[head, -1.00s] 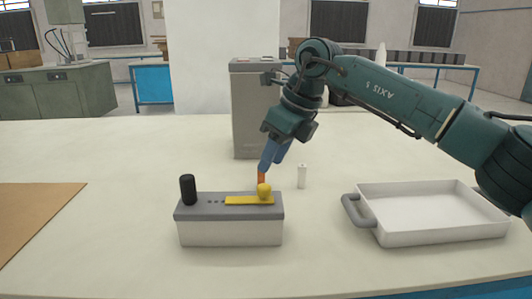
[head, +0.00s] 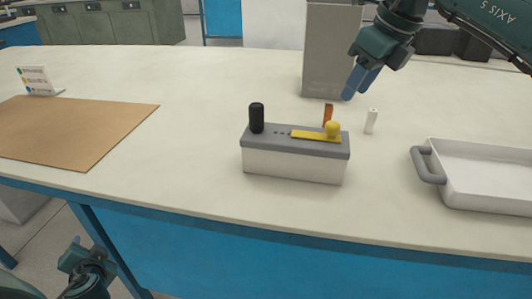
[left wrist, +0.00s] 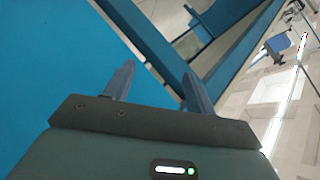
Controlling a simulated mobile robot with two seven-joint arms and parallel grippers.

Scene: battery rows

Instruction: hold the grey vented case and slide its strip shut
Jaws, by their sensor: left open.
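The case (head: 293,163) stands on the table, with a pale body, a grey top and a few small dark holes in it. A black cylinder (head: 257,118) stands up at the top's left end. My right gripper (head: 357,90) is above and behind the knob, apart from the case, its fingers parted and empty. My left gripper (head: 76,254) is low, in front of the table edge; in the left wrist view its fingers (left wrist: 157,90) are spread and empty.
An orange upright piece (head: 328,114) and a small white cylinder (head: 371,121) stand behind the case. A tall grey box (head: 330,50) is further back. A white tray (head: 480,205) is at the right. A brown mat (head: 75,130) and small sign (head: 37,80) lie left.

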